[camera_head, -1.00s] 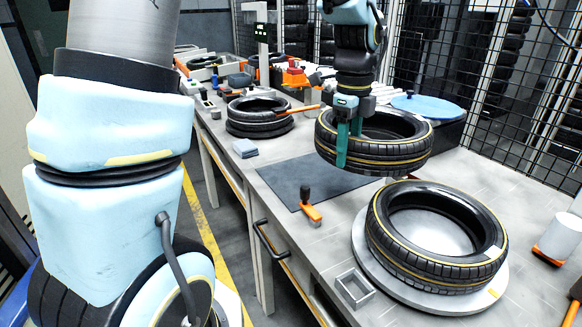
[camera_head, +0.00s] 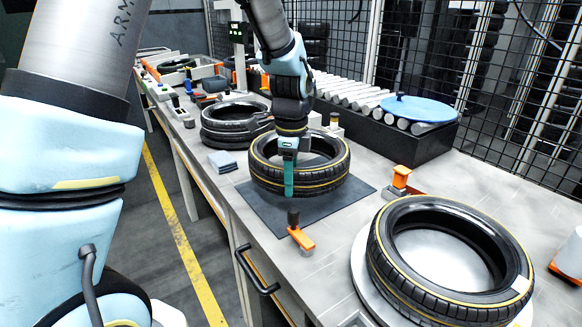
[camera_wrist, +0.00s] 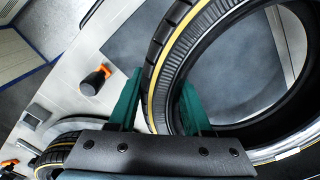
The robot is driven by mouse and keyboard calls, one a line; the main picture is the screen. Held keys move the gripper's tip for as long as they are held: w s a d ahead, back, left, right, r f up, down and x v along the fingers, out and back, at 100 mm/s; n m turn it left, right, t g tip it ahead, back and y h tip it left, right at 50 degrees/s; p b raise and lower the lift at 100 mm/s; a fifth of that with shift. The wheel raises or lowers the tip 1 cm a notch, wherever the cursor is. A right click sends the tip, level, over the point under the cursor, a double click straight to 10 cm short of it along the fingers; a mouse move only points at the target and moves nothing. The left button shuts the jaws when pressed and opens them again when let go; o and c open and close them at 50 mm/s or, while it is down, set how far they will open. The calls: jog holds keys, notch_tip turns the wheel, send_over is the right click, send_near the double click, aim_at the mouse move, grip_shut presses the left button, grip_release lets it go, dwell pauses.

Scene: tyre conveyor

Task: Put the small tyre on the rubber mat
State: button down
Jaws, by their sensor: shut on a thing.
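The small tyre (camera_head: 318,178), black with a yellow line, is over the dark rubber mat (camera_head: 351,194) in the head view. It lies flat and looks to be at or just above the mat's surface; I cannot tell if it touches. My gripper (camera_head: 289,176) is shut on the near-left wall of the tyre, one green finger outside it. In the wrist view, the green fingers of my gripper (camera_wrist: 160,105) straddle the tyre wall (camera_wrist: 163,62), and the mat (camera_wrist: 128,48) shows beside and inside the ring. The far finger is hidden in the head view.
A larger tyre (camera_head: 392,252) lies on a round plate at the front right. An orange-handled clamp (camera_head: 300,237) stands at the mat's near edge. Stacked tyres (camera_head: 222,126) lie behind left, next to a grey-blue block (camera_head: 223,161). A roller conveyor (camera_head: 352,93) with a blue disc stands behind.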

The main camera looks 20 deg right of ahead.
jog(key=shift+d+f, duration=0.1)
jog(key=shift+f, duration=2)
jog(key=shift+c, duration=1.7)
grip_release()
